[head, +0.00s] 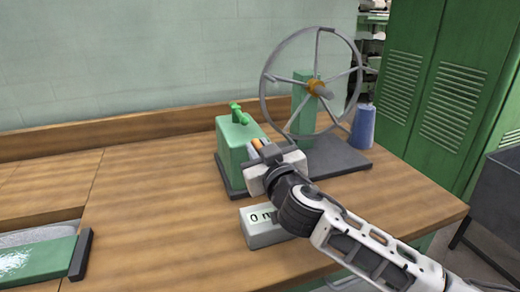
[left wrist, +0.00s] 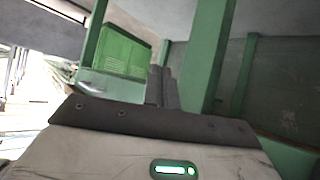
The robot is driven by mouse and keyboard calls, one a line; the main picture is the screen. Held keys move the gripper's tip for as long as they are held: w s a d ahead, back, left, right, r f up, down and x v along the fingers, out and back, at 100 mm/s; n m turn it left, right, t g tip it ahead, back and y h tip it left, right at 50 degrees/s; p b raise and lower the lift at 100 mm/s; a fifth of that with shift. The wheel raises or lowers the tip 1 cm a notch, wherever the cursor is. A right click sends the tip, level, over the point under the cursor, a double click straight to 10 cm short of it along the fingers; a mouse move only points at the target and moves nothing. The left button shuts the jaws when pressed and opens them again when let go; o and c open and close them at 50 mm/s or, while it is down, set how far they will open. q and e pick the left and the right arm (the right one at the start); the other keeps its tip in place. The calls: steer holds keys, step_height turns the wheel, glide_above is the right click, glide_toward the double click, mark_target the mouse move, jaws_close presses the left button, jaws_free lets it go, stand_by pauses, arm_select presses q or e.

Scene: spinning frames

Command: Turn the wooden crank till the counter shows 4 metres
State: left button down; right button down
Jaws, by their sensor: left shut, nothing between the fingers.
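The counter (head: 262,229) is a pale box on the bench, its display reading "0 m", with the right part of the reading covered by my right arm. My right gripper (head: 265,152) is at the front of a green box (head: 231,143). A small orange-brown piece (head: 257,144), perhaps the wooden crank's handle, shows at its fingertips. The gripper hides most of that piece, and I cannot tell whether the fingers grip it. My left gripper (left wrist: 161,86) shows only in the left wrist view, its fingers together and empty, away from the bench objects.
A large grey spoked wheel (head: 273,68) stands on a dark base (head: 345,158) behind my right gripper. A blue spool (head: 363,127) stands right of it. A green tray (head: 35,262) lies front left. The bench's middle (head: 150,190) is clear. Green lockers (head: 420,85) stand right.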

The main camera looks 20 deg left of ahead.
steer(key=shift+w+d+f+m, duration=0.2)
steer(key=shift+w+d+m, duration=0.25)
steer(key=shift+m, duration=0.7)
steer(key=shift+w+d+f+m, duration=0.25)
steer(key=shift+d+m, duration=0.35)
steer(key=shift+m, duration=0.6)
steer(key=shift+w+d+f+m, duration=0.2)
steer(key=shift+w+d+m, duration=0.25)
steer(key=shift+m, duration=0.7)
steer(key=shift+d, duration=0.1)
steer(key=shift+s, duration=0.1)
steer(key=c, duration=1.3)
jaws_free()
steer(key=v, duration=1.6)
steer(key=shift+b, duration=0.45)
